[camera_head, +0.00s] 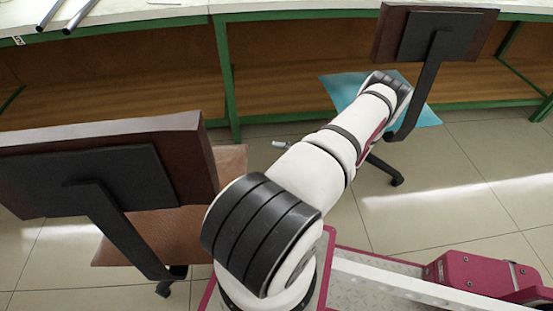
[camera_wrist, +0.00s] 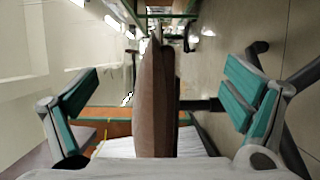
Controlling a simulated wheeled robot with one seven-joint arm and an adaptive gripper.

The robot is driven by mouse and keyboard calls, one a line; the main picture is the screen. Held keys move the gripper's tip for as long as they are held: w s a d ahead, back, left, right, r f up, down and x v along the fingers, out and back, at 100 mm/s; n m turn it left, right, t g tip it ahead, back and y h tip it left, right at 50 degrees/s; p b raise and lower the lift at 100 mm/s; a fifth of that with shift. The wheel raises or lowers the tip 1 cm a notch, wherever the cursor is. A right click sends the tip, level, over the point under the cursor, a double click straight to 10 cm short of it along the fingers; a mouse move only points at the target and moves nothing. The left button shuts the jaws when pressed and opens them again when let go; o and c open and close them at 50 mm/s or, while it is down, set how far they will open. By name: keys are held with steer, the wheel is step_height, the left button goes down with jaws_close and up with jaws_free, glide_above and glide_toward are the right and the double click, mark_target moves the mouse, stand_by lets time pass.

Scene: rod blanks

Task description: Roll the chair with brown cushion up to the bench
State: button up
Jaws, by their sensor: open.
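The chair with the brown cushion (camera_head: 140,240) stands at the left in the head view. Its dark brown backrest (camera_head: 185,160) faces me and covers part of the seat. The bench (camera_head: 225,75), with a green frame and wooden shelf, runs across the back. My arm reaches past this chair towards another chair at the upper right. My gripper (camera_wrist: 160,80) shows in the wrist view, open, with teal-padded fingers on either side of a brown slab (camera_wrist: 155,100). The head view does not show the fingers.
A chair with a blue cushion (camera_head: 342,88) and dark backrest (camera_head: 390,35) stands close to the bench at the right. Metal rods (camera_head: 72,14) lie on the benchtop. A small pale object (camera_head: 281,144) lies on the floor. Tiled floor (camera_head: 460,190) is clear at the right.

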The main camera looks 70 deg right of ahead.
steer(key=w+b, duration=0.1)
steer(key=w, duration=0.6)
steer(key=w+b, duration=0.1)
steer(key=w, duration=0.6)
steer(key=shift+a, duration=0.2)
steer(key=c, duration=2)
